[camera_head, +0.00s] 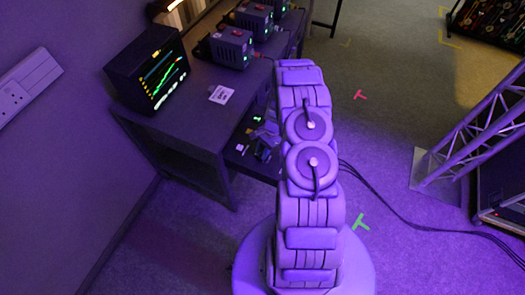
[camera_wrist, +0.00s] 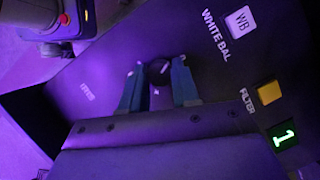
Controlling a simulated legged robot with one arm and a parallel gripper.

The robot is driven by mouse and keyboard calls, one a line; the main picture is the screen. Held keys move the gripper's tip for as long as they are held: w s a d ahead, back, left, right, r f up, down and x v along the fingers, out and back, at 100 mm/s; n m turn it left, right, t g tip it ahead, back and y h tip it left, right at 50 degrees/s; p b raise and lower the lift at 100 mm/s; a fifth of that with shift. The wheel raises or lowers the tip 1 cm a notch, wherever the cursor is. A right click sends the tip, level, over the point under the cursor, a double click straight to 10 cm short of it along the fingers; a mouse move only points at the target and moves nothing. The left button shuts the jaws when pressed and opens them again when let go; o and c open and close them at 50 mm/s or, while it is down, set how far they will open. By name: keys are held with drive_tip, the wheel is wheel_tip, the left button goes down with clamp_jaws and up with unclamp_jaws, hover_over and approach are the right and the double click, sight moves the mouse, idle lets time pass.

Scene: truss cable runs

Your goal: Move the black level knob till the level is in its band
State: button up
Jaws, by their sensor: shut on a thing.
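In the wrist view the two blue-grey fingers of my gripper (camera_wrist: 159,66) stand on either side of a small black round knob (camera_wrist: 157,76) on a dark panel and are shut on it. The knob's lower part is dark and hard to make out. A small label (camera_wrist: 88,91) to its left is too blurred to read. In the head view a dark monitor (camera_head: 150,72) shows a rising green trace with orange marks; I cannot tell whether the level lies in its band. My gripper and the knob are hidden behind my arm there.
The panel also carries a white WB button (camera_wrist: 240,21), a yellow FILTER button (camera_wrist: 268,93) and a green "1" display (camera_wrist: 283,135). Control boxes (camera_head: 231,48) with red knobs stand along the desk (camera_head: 180,110). Cables and a truss (camera_head: 480,135) are at the right.

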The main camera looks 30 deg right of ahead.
clamp_jaws()
drive_tip(key=shift+w+n, duration=0.2)
drive_tip(key=shift+n, duration=0.7)
drive_tip(key=shift+a+n+g+h+p, duration=0.1)
drive_tip(key=shift+n+g+h+p, duration=0.35)
drive_tip(key=shift+n, duration=0.8)
drive_tip(key=shift+n+g+h, duration=0.25)
drive_tip(key=shift+n+g, duration=0.4)
drive_tip(key=shift+n, duration=0.6)
drive_tip(key=o, duration=0.7)
unclamp_jaws()
drive_tip(key=shift+o, duration=0.2)
drive_tip(key=shift+r, duration=0.1)
